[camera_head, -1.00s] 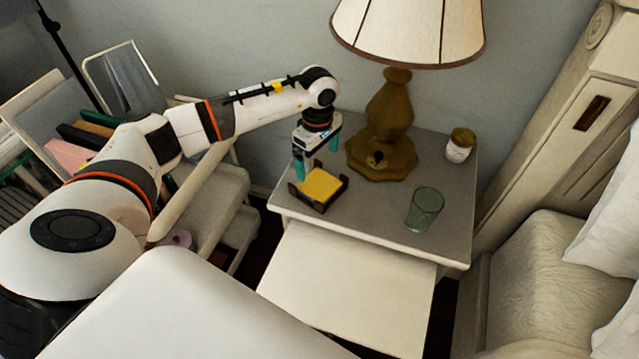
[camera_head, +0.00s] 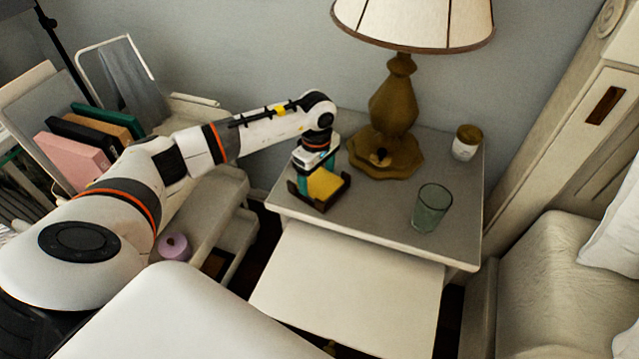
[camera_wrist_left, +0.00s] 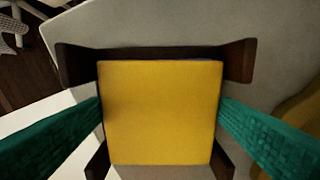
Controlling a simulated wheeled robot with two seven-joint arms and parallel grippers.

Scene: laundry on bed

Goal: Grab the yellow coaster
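The yellow coaster (camera_head: 324,185) lies flat in a dark coaster holder (camera_head: 317,206) on the nightstand, near its left corner. In the left wrist view the coaster (camera_wrist_left: 161,112) fills the middle, with the dark holder (camera_wrist_left: 75,65) around it. My left gripper (camera_head: 317,176) points down at the holder. In the wrist view its two teal fingers (camera_wrist_left: 161,120) are apart, one on each side of the coaster, close to its left and right edges. Whether they touch it I cannot tell. My right gripper is not in view.
A brass lamp (camera_head: 393,105) stands close behind the left gripper. A green glass (camera_head: 431,207) and a small jar (camera_head: 466,142) stand on the right of the nightstand (camera_head: 386,208). A drawer (camera_head: 345,290) is pulled out in front. A shelf with several books (camera_head: 85,150) is at left.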

